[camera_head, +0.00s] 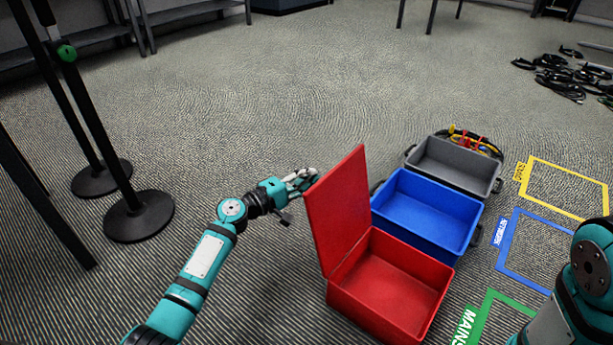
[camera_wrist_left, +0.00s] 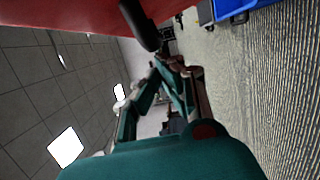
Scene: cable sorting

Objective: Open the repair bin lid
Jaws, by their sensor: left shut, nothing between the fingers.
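The red bin (camera_head: 395,284) stands on the carpet, and its red lid (camera_head: 337,205) stands up, tilted slightly back, on the bin's left side. The bin is open and looks empty; no label reading repair shows on it. My left gripper (camera_head: 306,180) is beside the outer left face of the lid, near its upper part; I cannot tell whether it touches. It is shut and empty. In the left wrist view the gripper (camera_wrist_left: 180,84) shows below a red surface, likely the lid (camera_wrist_left: 75,14). My right gripper is out of view.
A blue bin (camera_head: 427,214) and a grey bin (camera_head: 455,165) stand open behind the red one; cables lie behind the grey bin. Yellow, blue and green floor outlines (camera_head: 568,188) lie to the right. More black cables (camera_head: 560,80) lie far right. Black stands (camera_head: 138,216) are at left.

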